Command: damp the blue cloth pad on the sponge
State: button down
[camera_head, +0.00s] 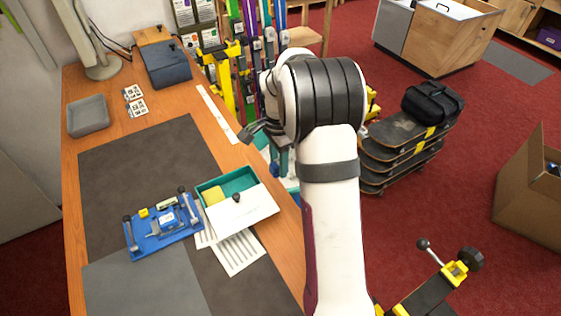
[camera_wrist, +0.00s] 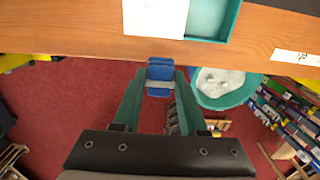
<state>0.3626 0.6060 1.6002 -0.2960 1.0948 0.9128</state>
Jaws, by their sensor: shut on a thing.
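My gripper (camera_wrist: 160,92) is shut on the blue cloth pad (camera_wrist: 159,70), which shows between its teal fingertips in the wrist view. In the head view my gripper is mostly hidden by my arm, past the bench's right edge. A yellow block (camera_head: 213,196), which looks like the sponge, lies in the left part of a teal tray (camera_head: 238,177). A white lid or panel (camera_head: 242,214) with a dark knob covers the tray's front. The held pad is apart from the yellow block. In the wrist view the tray (camera_wrist: 233,22) shows at the top, without the block visible.
A blue fixture (camera_head: 165,228) with upright posts stands left of the tray on a dark mat (camera_head: 140,165). Striped paper sheets (camera_head: 235,255) lie in front of the tray. A round teal container (camera_wrist: 222,98) with whitish contents is beside the bench edge. Skateboards (camera_head: 400,150) are stacked at right.

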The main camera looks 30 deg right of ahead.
send_near(214, 197)
jog(key=shift+f, duration=2.75)
jog(key=shift+s+f, duration=0.1)
jog(key=shift+f, duration=0.5)
jog(key=shift+r, duration=0.1)
notch_tip(214, 197, up, 7)
dwell(0.4)
